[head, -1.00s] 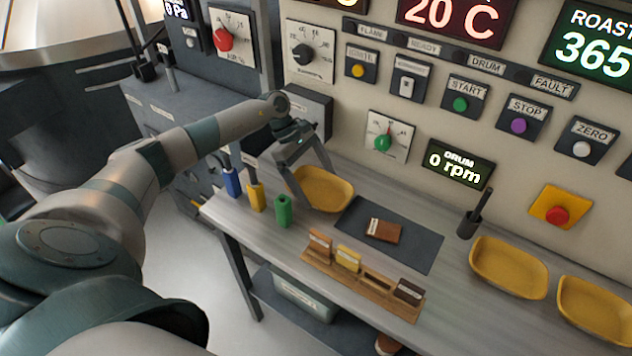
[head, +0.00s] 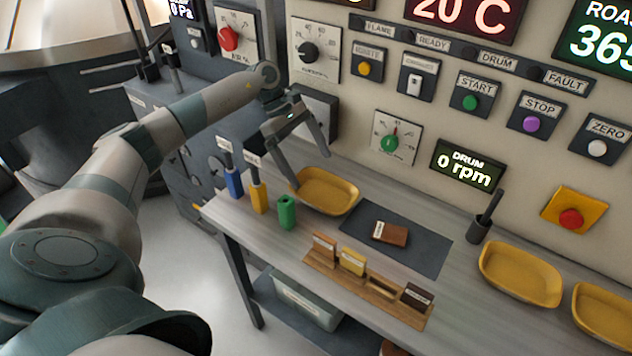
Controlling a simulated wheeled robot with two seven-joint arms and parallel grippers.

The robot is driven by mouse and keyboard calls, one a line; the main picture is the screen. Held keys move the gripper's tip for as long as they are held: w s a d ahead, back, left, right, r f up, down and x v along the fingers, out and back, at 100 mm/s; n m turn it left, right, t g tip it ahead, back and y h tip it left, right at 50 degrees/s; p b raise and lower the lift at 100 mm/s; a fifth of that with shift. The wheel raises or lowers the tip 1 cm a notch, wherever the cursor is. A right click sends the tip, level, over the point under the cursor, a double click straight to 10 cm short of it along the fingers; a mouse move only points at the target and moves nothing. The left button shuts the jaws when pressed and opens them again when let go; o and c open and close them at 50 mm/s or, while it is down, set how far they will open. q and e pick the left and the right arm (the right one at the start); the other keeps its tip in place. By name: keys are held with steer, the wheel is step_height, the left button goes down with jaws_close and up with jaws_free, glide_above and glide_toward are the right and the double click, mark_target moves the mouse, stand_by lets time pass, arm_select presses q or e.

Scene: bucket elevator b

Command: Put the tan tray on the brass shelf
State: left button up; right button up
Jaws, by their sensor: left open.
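A yellow-tan tray (head: 327,206), shallow with rounded corners, lies at the back left of the workbench. My left gripper (head: 310,172) is open and empty above the tray's far left side, fingers pointing down. One fingertip overlaps the tray's left rim in the picture; I cannot tell whether it touches. Two similar trays, one whole (head: 520,274) and one cut by the frame edge (head: 603,318), lie on the right of the bench. I cannot make out a brass shelf. My right gripper is not in view.
Blue (head: 233,183), yellow (head: 258,198) and green (head: 286,212) holders stand left of the tray. A dark mat (head: 430,243) carries a brown block (head: 390,233). A wooden rack (head: 375,292) is in front, and a dark cup (head: 478,230) stands right. The control wall rises behind.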

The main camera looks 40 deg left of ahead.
arm_select(q)
steer(key=shift+b+v, duration=0.85)
steer(key=shift+v, duration=1.7)
